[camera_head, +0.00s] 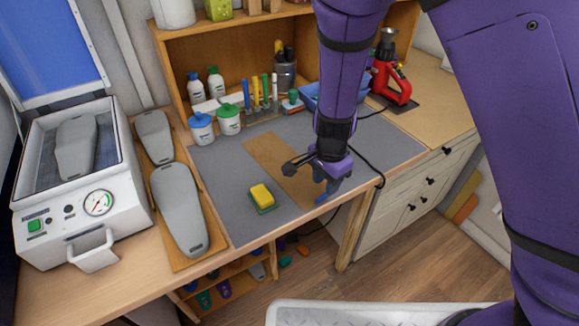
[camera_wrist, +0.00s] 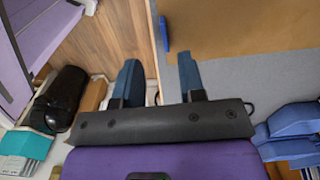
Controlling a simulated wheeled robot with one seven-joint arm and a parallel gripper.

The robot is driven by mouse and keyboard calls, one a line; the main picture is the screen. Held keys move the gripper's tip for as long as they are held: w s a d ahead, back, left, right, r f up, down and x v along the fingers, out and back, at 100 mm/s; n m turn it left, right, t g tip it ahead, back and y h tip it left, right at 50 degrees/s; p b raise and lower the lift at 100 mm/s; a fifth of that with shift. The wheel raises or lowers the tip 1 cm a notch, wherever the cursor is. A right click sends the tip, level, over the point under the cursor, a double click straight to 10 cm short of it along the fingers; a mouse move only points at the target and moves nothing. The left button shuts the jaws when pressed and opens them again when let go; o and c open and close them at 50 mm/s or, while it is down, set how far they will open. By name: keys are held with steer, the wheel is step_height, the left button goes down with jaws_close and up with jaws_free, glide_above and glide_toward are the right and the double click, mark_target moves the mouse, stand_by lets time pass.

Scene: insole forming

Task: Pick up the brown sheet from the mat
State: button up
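The brown sheet (camera_head: 268,154) lies flat on the grey mat (camera_head: 222,170) on the workbench. Its right part is hidden behind my gripper in the head view. It also shows at the top right of the wrist view (camera_wrist: 235,25), with the grey mat (camera_wrist: 235,75) below it. My gripper (camera_head: 328,192) is above the front right part of the bench, near the sheet's near end. In the wrist view its two blue fingers (camera_wrist: 160,80) stand apart with nothing between them. The bench edge and floor show past the gap, and the sheet is beyond the right finger.
A yellow-green sponge (camera_head: 262,196) sits on the mat left of the sheet. Bottles, jars and a pen rack (camera_head: 262,105) stand behind. A white machine (camera_head: 75,190) and grey lasts (camera_head: 178,205) are at left. A red tool (camera_head: 392,75) stands at back right.

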mark_target(322, 195)
steer(key=shift+w+a+f, duration=0.1)
steer(key=shift+a+f, duration=0.05)
steer(key=shift+f, duration=1.25)
steer(key=shift+w+a+f, duration=0.1)
steer(key=shift+f, duration=1.3)
steer(key=shift+c, duration=0.3)
jaws_close()
